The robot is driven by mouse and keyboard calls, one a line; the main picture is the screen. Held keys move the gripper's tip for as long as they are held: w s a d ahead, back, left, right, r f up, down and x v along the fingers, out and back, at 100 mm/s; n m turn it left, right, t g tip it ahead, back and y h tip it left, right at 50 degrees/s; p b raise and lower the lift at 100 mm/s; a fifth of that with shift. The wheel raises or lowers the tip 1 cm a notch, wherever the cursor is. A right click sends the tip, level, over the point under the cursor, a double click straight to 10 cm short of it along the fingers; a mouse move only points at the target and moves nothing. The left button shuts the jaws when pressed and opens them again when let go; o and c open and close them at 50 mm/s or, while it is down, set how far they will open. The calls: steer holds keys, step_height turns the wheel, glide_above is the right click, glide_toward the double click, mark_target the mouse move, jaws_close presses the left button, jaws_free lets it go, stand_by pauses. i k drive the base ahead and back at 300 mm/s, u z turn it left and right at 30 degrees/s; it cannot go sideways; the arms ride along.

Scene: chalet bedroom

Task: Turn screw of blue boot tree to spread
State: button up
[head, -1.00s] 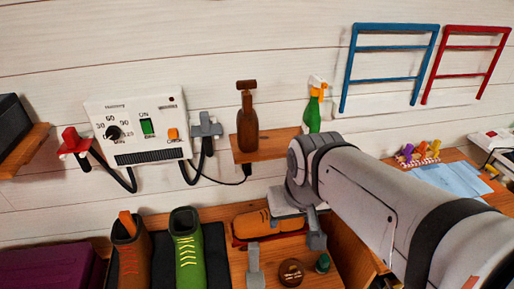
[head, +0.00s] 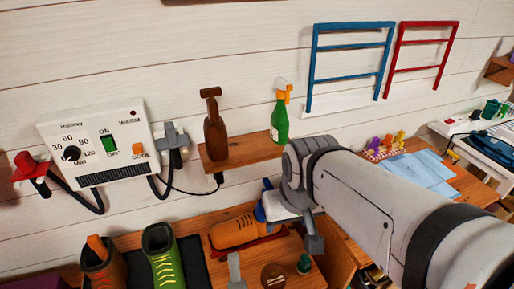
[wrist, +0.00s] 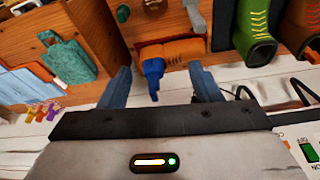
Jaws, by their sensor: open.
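My gripper (wrist: 160,70) is open, with one finger on each side of the blue end and gaps visible. My gripper (head: 312,235) is partly hidden by its own wrist in the head view.
A brown boot (head: 103,265) and a green boot (head: 163,257) stand on a dark mat at left. A round brown tin (head: 273,276) and a small green bottle (head: 304,264) stand near the gripper. A shelf (head: 240,153) with two spray bottles hangs above.

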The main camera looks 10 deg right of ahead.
mark_target(267, 182)
steer(key=z, duration=0.05)
steer(key=k, duration=0.55)
steer(key=z, duration=1.7)
steer(key=k, duration=0.95)
steer(key=u, duration=0.75)
steer(key=i, duration=1)
steer(key=u, duration=0.1)
